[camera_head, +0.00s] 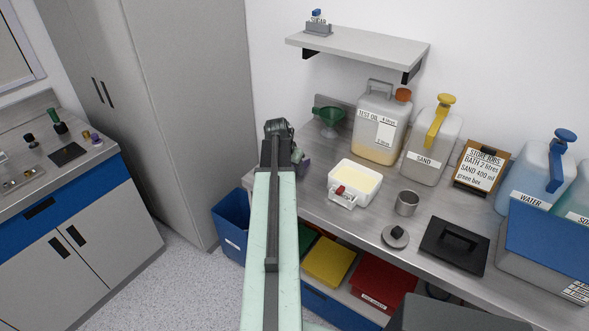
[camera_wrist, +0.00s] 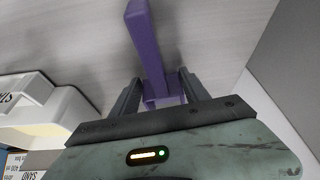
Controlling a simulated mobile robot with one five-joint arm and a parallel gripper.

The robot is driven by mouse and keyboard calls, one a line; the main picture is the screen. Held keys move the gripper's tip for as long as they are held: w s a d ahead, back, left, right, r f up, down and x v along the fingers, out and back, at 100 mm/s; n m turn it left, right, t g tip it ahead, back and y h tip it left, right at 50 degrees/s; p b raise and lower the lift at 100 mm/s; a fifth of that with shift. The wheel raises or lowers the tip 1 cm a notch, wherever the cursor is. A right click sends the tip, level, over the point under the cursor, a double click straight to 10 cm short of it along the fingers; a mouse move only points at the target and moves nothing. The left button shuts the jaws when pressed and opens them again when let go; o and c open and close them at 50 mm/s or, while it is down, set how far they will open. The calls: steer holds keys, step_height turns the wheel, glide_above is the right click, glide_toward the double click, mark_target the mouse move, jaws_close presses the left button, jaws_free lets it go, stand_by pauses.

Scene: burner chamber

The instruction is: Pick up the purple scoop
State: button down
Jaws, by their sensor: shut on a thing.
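The purple scoop (camera_wrist: 147,45) shows in the wrist view as a long purple bar running up from between my fingers. Its lower end sits between the two dark fingers. My gripper (camera_wrist: 160,88) is shut on it. In the head view a small purple part of the scoop (camera_head: 304,162) shows just right of my arm's end, over the left end of the steel bench. My arm hides most of the gripper and scoop there. I cannot tell whether the scoop touches the bench.
A shelf (camera_head: 365,48) hangs above. A blue bin (camera_head: 231,226) stands left.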

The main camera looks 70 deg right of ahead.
step_height(320, 180, up, 11)
steer(key=p, duration=1.1)
steer(key=shift+r, duration=0.15)
